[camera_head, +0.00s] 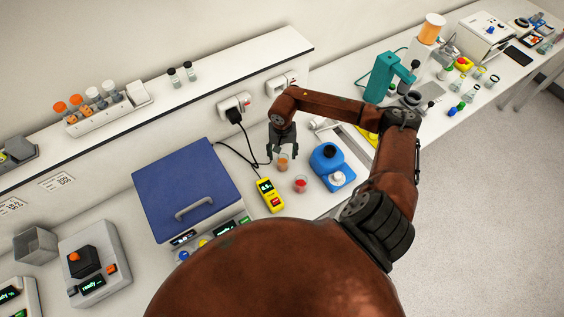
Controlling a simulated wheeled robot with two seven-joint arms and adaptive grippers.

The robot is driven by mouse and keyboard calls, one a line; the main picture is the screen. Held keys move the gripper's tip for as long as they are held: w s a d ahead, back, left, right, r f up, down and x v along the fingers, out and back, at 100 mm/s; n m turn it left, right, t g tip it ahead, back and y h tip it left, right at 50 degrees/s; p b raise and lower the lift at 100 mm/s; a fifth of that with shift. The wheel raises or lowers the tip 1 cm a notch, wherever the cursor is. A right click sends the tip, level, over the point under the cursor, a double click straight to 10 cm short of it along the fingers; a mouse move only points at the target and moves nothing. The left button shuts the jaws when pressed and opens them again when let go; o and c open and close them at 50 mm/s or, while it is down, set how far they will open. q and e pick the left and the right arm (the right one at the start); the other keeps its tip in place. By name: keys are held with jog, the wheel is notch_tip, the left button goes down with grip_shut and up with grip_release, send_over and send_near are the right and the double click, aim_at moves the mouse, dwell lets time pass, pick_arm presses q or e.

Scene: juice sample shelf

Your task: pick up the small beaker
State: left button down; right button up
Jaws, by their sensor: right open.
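A small beaker (283,163) with orange contents stands on the bench, right below my right gripper (282,153). My right gripper is open, pointing down, with its fingers around or just above the beaker's top; I cannot tell whether they touch it. A second small beaker (300,184) with red contents stands a little nearer and to the right, apart from the gripper. My left gripper is not in view.
A blue-lidded device (187,190) stands left. A shelf (207,85) runs along the wall behind.

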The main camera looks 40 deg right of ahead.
aim_at(283, 160)
jog(key=f, duration=0.1)
jog(key=f+p, duration=0.1)
jog(key=f, duration=0.1)
jog(key=shift+s+f, duration=0.25)
jog(key=shift+f, duration=0.05)
jog(key=shift+f+p, duration=0.3)
jog(key=shift+f, duration=0.1)
jog(key=shift+a, duration=0.1)
jog(key=c, duration=1.3)
